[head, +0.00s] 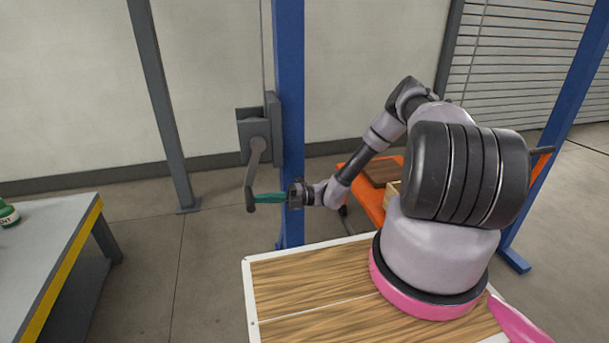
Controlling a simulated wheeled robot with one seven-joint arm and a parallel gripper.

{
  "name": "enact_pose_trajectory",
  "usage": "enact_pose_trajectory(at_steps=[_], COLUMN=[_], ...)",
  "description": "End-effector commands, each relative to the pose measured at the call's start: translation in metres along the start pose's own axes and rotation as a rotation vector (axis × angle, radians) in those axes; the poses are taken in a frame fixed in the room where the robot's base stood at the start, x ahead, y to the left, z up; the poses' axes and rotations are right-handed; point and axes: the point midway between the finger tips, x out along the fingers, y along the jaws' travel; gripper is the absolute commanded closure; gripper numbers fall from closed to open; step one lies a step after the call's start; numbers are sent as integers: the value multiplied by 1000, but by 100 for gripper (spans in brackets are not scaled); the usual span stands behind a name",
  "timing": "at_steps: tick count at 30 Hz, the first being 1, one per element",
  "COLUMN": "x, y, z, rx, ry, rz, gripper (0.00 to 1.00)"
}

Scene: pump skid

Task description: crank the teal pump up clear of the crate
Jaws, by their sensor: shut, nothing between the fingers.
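A grey hand winch (253,128) is fixed to the blue post. Its crank arm (255,168) hangs down, with its lower end at the left. A short teal bar (269,198) spans from that end to my gripper (288,196); I cannot tell if it is the crank's handle or part of my fingers. My gripper is shut with nothing held, close to the crank's lower end. I cannot make out the teal pump. A pale wooden piece (391,192) shows behind my arm; I cannot tell if it is the crate.
The blue post (291,90) stands right behind my gripper. An orange frame (364,197) is partly hidden by my arm. A grey bench (45,255) with a yellow edge and a green bottle (8,214) is at the left. The floor between bench and post is clear.

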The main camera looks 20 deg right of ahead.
Motion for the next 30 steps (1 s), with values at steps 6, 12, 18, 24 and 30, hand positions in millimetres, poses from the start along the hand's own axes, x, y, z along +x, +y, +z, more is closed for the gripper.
enact_pose_trajectory(at_steps=[6, 12, 18, 24, 30], x=[36, 64, 92, 117, 138], y=[-1, 8, 17, 36, 58], z=[-2, -1, -2, -2, -2], rx=[4, 0, 5, 0, -1], ry=[4, 7, 3, 9, 9], rz=[209, 206, 321, 338, 338], gripper=[100, 100, 100, 100, 100])
